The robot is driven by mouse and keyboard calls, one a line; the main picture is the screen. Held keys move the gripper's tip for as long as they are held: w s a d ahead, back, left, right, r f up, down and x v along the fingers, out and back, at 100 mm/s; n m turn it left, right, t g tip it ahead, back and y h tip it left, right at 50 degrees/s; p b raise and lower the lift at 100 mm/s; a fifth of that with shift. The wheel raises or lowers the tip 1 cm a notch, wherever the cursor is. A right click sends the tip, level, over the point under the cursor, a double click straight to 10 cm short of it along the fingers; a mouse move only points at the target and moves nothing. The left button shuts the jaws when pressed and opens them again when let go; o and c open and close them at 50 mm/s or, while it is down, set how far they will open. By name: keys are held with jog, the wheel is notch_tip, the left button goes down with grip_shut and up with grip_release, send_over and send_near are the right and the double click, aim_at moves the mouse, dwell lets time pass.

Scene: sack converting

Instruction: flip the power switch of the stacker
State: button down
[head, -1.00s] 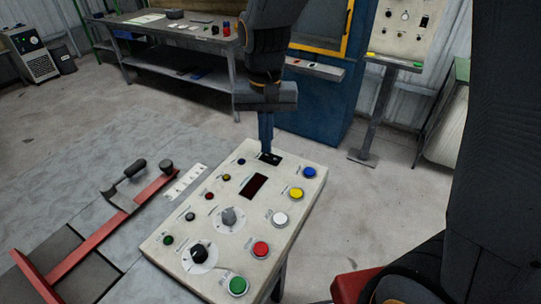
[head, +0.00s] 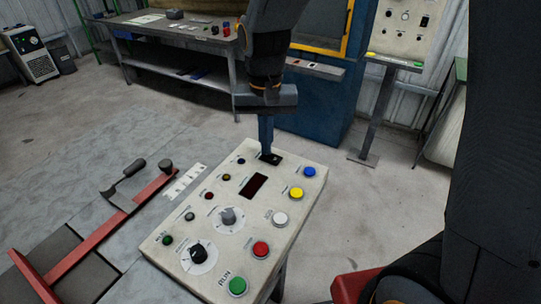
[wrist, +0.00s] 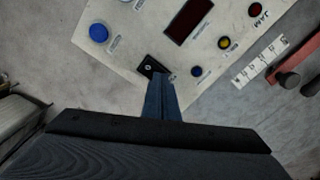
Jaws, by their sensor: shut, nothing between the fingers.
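The light control panel (head: 222,262) stands in the middle of the head view. A small black rocker switch (head: 275,158) sits near its far edge, above the dark display (head: 254,186). My gripper (head: 267,152) is shut and empty, pointing down with its fingertips at the switch, covering part of it. In the wrist view the fingertips (wrist: 162,76) lie at the edge of the black switch plate (wrist: 149,68). Whether they touch it, and which way the rocker is tipped, I cannot tell.
The panel carries a blue button (head: 310,172), a yellow button (head: 296,193), a red button (head: 261,249), a green button (head: 237,286) and two knobs. A red bar with a lever (head: 122,178) lies left. A workbench (head: 170,30) and a blue cabinet (head: 318,100) stand behind.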

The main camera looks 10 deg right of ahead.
jog(key=shift+f, duration=0.3)
jog(key=shift+r, duration=0.15)
notch_tip(320, 180, up, 7)
jog(key=p, duration=0.6)
dwell(0.4)
dwell(0.3)
